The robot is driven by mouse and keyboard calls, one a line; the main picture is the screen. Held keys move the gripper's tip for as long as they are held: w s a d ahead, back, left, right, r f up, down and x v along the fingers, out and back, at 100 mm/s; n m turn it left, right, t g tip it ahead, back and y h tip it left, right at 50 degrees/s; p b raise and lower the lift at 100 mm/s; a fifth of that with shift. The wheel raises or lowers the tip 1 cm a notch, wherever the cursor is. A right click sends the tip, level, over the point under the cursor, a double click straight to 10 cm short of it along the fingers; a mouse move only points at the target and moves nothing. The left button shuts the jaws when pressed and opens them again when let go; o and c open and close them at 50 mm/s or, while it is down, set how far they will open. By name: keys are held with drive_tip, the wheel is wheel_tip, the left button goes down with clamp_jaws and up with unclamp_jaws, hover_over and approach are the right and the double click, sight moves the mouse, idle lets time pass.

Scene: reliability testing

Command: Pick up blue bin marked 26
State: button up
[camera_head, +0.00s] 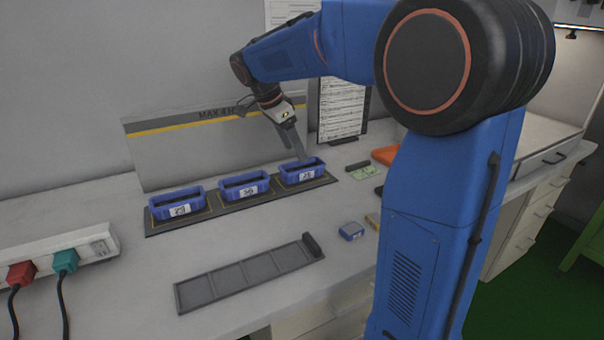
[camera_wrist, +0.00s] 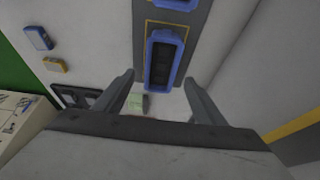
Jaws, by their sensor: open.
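Three blue bins stand in a row on a dark mat (camera_head: 225,205): a left bin (camera_head: 176,200), a middle bin (camera_head: 243,184) and a right bin (camera_head: 301,169). Each has a white number label on its front; the digits are too small to read surely, though the right one may be 26. My gripper (camera_head: 299,152) is open, pointing down above the right bin's far side. In the wrist view, my gripper's fingers (camera_wrist: 159,80) are spread, with that bin (camera_wrist: 163,60) beyond and between them. The bin looks empty and no contact shows.
A grey divided tray (camera_head: 248,274) lies in front of the bins. A small blue box (camera_head: 351,231) lies to its right. A green card (camera_head: 366,173) lies right of the mat. A wall panel (camera_head: 200,145) stands close behind the bins. A power strip (camera_head: 60,255) is at left.

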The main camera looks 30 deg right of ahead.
sight(302, 167)
drive_tip(key=shift+x, duration=4.1)
drive_tip(key=shift+w+f, duration=0.1)
drive_tip(key=shift+f, duration=0.1)
drive_tip(key=c, duration=1.2)
drive_tip(key=shift+r, duration=0.1)
